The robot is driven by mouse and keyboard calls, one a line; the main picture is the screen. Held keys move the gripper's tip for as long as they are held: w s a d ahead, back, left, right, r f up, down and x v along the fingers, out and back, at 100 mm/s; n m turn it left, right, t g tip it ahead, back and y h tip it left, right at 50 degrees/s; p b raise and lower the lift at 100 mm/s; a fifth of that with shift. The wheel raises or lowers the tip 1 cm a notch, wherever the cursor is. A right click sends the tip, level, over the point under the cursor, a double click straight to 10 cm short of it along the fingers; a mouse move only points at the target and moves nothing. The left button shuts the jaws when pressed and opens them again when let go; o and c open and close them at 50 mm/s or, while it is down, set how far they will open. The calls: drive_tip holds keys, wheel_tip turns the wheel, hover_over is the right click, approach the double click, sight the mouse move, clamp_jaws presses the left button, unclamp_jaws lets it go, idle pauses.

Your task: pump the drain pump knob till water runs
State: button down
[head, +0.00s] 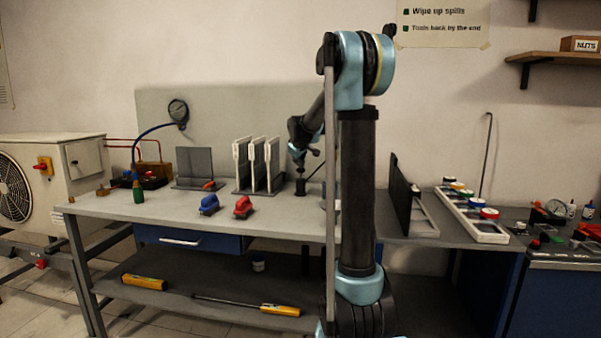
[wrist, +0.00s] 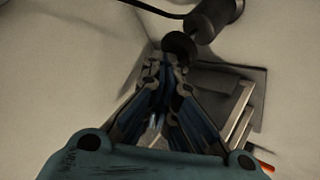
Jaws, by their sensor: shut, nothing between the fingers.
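In the wrist view a round black knob (wrist: 180,46) shows just beyond my fingertips, with a dark cylinder (wrist: 216,16) behind it. I take this for the drain pump knob. My gripper (wrist: 163,68) is shut and empty, its fingers close together just short of the knob. Whether they touch it I cannot tell. In the head view my gripper (head: 304,154) is small and dark above the bench, over a short black post (head: 300,188) that looks like part of the pump. No running water shows in either view.
White upright panels (head: 257,165) stand in a rack just left of my gripper. A blue block (head: 209,205) and a red block (head: 243,207) lie on the bench (head: 160,208) in front. A black panel (head: 400,195) stands to the right, behind my arm.

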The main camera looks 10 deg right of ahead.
drive_tip(key=shift+f, duration=0.95)
idle(1.0)
drive_tip(key=shift+r, duration=1.7)
drive_tip(key=shift+r, duration=2.5)
